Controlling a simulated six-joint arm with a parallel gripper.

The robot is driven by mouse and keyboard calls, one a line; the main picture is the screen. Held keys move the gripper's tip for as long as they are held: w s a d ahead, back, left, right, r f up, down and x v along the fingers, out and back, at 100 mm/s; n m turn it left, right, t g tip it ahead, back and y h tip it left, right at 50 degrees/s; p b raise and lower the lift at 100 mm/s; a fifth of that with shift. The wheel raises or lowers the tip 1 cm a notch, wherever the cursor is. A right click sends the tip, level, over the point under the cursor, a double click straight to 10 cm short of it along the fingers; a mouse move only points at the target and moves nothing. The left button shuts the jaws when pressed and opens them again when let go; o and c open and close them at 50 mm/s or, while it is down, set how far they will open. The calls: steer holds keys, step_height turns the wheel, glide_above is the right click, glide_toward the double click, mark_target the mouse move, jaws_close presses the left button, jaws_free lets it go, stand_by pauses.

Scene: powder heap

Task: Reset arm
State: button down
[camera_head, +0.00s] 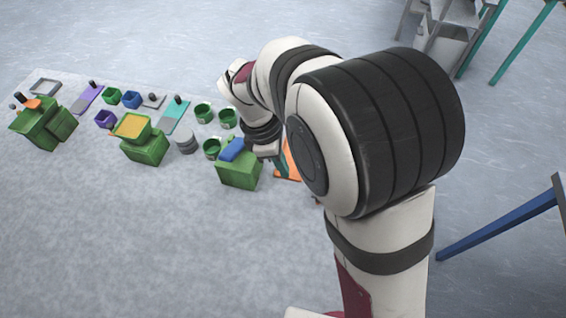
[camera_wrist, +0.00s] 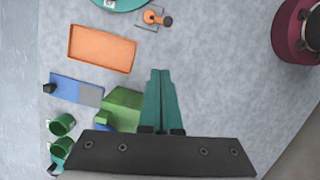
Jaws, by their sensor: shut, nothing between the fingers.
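My gripper (camera_wrist: 160,90) shows in the wrist view with its two teal fingers together and nothing between them. It points down over the table, above bare grey surface. In the head view my arm reaches in from the right, and the gripper (camera_head: 280,163) is partly hidden behind it, beside a green block-shaped stand (camera_head: 239,176) with a blue top (camera_head: 232,149). The green stand also shows in the wrist view (camera_wrist: 121,104), just left of the fingers.
An orange tray (camera_wrist: 101,49) lies left of the fingers. Green cups (camera_wrist: 62,125) sit at lower left. More green machines (camera_head: 144,150) and small coloured containers (camera_head: 131,99) line the table's far left. The table's front (camera_head: 130,235) is clear.

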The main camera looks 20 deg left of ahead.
steer(key=s+d+r+m+g+y, duration=0.1)
steer(key=s+d+r+m, duration=0.35)
steer(key=d+m, duration=0.35)
steer(key=s+d+r+m+y, duration=0.2)
steer(key=s+d+r+m, duration=0.3)
steer(key=m, duration=0.4)
steer(key=s+d+f+m+y, duration=0.1)
steer(key=s+d+m, duration=0.1)
steer(key=s+m, duration=0.6)
steer(key=shift+s+d+f+m+y, duration=0.25)
steer(key=shift+s+d+m+y, duration=0.1)
steer(key=shift+m, duration=0.15)
